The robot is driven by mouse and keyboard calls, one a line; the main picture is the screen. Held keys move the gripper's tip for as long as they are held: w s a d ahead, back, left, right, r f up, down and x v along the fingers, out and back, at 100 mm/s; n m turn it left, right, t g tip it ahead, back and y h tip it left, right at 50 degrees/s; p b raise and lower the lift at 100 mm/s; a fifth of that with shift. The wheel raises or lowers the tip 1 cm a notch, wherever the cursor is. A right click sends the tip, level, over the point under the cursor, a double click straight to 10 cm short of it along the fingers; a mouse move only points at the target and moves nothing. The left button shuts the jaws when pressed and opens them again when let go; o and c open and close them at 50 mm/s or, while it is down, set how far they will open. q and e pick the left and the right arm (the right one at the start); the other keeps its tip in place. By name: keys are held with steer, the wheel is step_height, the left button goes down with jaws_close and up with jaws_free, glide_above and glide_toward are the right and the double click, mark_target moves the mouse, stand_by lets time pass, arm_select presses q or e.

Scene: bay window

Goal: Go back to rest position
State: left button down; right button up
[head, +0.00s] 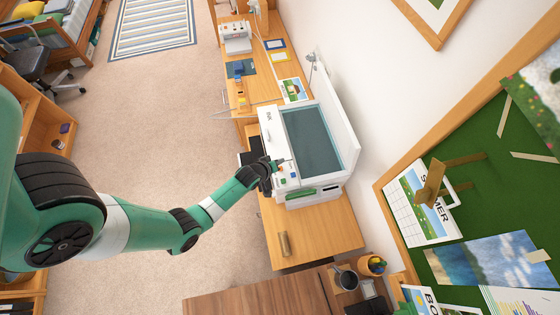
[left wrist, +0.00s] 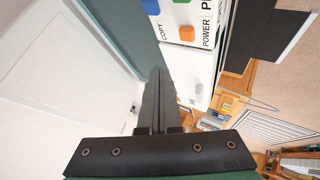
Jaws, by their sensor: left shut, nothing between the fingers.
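My left arm reaches in from the left in the head view. My left gripper (head: 276,163) is shut and empty at the control-panel corner of a white copier (head: 350,150). In the left wrist view the closed fingers (left wrist: 160,88) point along the copier, beside its panel. The panel shows a blue button (left wrist: 151,7), an orange button (left wrist: 187,33) and part of a green one, with the words COPY and POWER. I cannot tell whether the fingertips touch the copier. My right gripper is not in view.
The copier stands on a wooden desk (head: 325,230), with its lid raised on the wall side. A small brown roll (head: 284,244) lies on the desk. A black tray juts out at the copier's left. Carpet (head: 150,120) is open to the left.

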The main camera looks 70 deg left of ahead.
arm_select(q)
steer(key=shift+r, duration=0.7)
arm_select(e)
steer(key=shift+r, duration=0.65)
